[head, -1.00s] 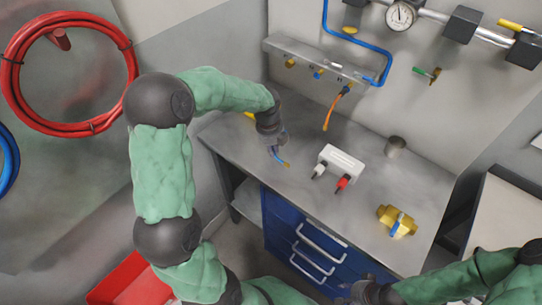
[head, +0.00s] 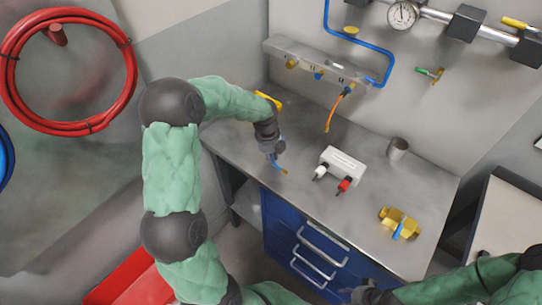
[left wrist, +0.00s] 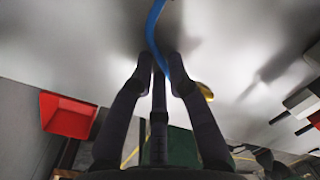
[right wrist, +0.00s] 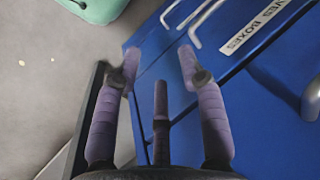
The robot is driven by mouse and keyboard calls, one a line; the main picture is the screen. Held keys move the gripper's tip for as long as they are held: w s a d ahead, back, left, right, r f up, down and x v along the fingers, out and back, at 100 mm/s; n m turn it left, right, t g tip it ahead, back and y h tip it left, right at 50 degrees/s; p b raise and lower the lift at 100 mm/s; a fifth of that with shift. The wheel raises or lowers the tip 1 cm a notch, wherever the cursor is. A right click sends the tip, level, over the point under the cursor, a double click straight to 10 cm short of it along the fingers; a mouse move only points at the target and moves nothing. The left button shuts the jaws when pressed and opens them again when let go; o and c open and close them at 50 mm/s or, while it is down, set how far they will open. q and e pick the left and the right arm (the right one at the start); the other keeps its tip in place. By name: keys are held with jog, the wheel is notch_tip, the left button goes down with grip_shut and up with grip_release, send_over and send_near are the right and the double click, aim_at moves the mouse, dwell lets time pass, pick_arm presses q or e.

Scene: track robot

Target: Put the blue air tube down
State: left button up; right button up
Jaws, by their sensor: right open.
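The blue air tube (head: 275,162) is in my left gripper (head: 271,150), over the left part of the grey bench top (head: 318,202). A yellowish tip shows at its near end. In the left wrist view the tube (left wrist: 153,28) passes between the close-set fingers of that gripper (left wrist: 160,62), which look shut on it. I cannot tell whether the tube touches the bench. My right gripper (right wrist: 158,65) is open and empty, in front of the blue drawer cabinet (right wrist: 255,100).
A white box (head: 343,161) with white and red plugs, a metal cup (head: 397,148) and a brass valve (head: 399,223) stand on the bench. An orange tube (head: 333,113) hangs from the wall manifold (head: 312,60). The bench front-left is clear.

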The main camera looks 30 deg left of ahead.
pick_arm(q)
jog(key=shift+o, duration=0.5)
jog(key=shift+r, duration=0.15)
notch_tip(320, 180, up, 12)
jog(key=s+p, duration=0.1)
jog(key=p, duration=0.2)
jog(key=shift+s+a, duration=0.15)
dwell(2.2)
